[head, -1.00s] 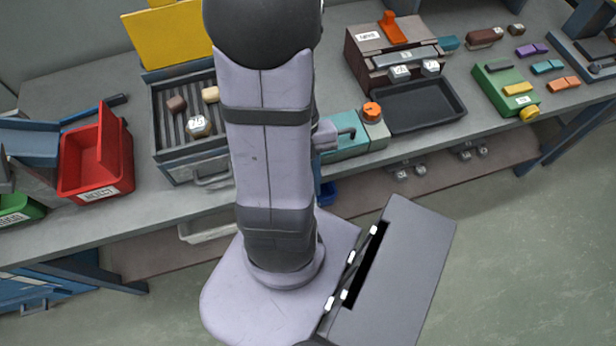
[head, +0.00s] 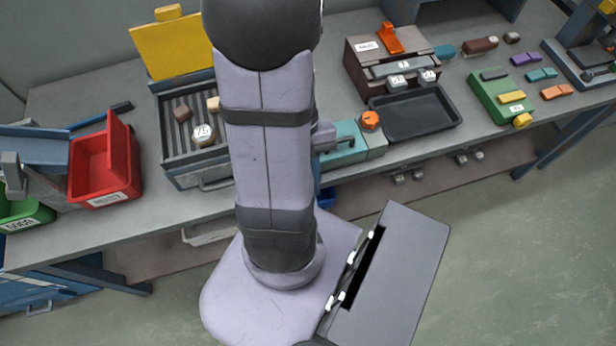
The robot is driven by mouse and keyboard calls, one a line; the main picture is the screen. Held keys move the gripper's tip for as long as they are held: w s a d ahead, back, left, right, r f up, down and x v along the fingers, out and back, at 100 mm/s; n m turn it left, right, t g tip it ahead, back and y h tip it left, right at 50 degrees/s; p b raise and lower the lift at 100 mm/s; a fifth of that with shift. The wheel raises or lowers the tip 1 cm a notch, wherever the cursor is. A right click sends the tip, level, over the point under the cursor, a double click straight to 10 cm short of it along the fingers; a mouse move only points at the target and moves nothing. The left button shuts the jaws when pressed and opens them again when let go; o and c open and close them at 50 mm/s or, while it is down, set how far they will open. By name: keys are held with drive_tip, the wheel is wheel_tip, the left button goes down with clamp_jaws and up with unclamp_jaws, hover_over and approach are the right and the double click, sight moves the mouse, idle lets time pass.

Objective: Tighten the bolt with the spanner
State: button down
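I cannot make out a spanner or a bolt for certain. A dark-framed fixture (head: 583,72) at the right edge has small metal and dark parts in it, too small to name. My arm stands upright in the middle of the view and hides part of the bench. My gripper is not in view.
An open heater box (head: 190,172) with a yellow lid (head: 172,48) holds several pieces. A red bin (head: 128,165) and green bin (head: 30,216) stand left. A black tray (head: 458,122), brown box (head: 352,68), teal unit (head: 343,150) and green block (head: 490,100) stand right.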

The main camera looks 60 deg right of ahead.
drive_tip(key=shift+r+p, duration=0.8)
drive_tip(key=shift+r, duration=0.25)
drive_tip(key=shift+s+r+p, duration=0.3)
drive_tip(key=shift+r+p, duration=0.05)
drive_tip(key=shift+p, duration=0.05)
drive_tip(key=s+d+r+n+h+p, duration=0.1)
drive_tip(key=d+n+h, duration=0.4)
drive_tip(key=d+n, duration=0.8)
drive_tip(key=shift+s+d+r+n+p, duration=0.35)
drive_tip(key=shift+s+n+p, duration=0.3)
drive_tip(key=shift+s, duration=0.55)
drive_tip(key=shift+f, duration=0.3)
